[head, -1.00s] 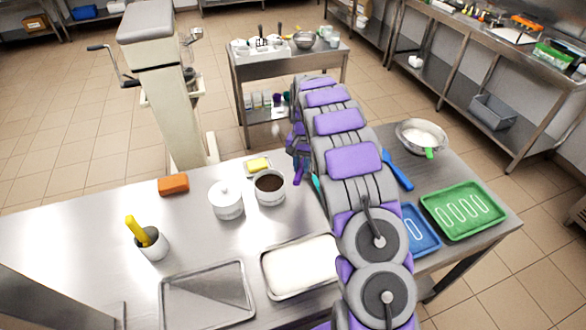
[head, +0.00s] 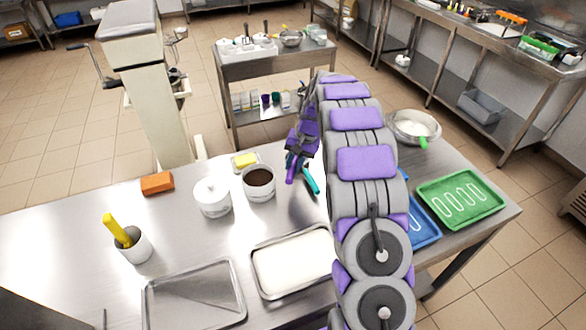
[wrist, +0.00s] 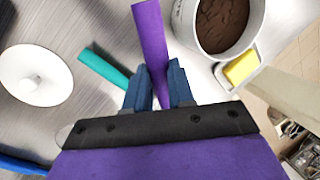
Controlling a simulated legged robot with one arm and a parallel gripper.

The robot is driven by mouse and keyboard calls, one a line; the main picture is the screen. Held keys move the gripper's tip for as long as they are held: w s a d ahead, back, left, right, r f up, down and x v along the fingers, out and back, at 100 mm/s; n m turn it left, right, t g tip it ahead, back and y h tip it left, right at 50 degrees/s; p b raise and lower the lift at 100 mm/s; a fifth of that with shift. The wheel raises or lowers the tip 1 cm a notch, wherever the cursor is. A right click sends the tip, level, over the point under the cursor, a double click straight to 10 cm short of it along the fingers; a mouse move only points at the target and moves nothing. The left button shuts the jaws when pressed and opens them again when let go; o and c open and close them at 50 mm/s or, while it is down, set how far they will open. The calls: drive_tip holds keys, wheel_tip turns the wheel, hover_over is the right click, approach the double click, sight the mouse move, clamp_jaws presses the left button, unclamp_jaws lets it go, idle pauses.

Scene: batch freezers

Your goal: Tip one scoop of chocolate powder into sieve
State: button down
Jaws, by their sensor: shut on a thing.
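My gripper (wrist: 153,90) is shut on a purple bar-shaped handle (wrist: 150,40), which sticks out past the blue fingertips. Whether a scoop bowl is attached cannot be seen. In the head view my gripper (head: 303,140) is just right of the pot of chocolate powder, with the purple handle (head: 291,172) pointing down. The white pot of brown powder (head: 259,178) is open; the powder (wrist: 222,22) shows at the top right of the wrist view. A bowl-like vessel (head: 415,127) with white contents and a green handle stands at the back right; whether it is the sieve is unclear.
A teal handle (wrist: 105,68) and a white knobbed disc (wrist: 36,75) lie near my gripper. A yellow block in a dish (head: 244,160), lidded white pot (head: 211,197), white-filled tray (head: 292,262), empty tray (head: 195,295) and green tray (head: 460,200) share the table.

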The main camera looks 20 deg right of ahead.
drive_tip(key=shift+s+d+f+t+y+b, duration=0.15)
drive_tip(key=shift+t+y+b, duration=0.15)
drive_tip(key=shift+b, duration=0.65)
drive_tip(key=shift+w+d+f+t+y+b, duration=0.15)
drive_tip(key=shift+y+b, duration=0.25)
drive_tip(key=shift+b, duration=0.5)
drive_tip(key=shift+s+t+y+b, duration=0.15)
drive_tip(key=shift+t+y+b, duration=0.25)
drive_tip(key=shift+b, duration=0.75)
drive_tip(key=t+y, duration=0.1)
drive_tip(key=y, duration=0.1)
drive_tip(key=d+f+t+y+b, duration=0.1)
drive_tip(key=t+y, duration=0.1)
drive_tip(key=y, duration=0.1)
drive_tip(key=s+f+n+t+y, duration=0.1)
drive_tip(key=y, duration=0.2)
drive_tip(key=shift+d+t, duration=0.2)
drive_tip(key=shift+t, duration=0.05)
drive_tip(key=shift+y, duration=0.4)
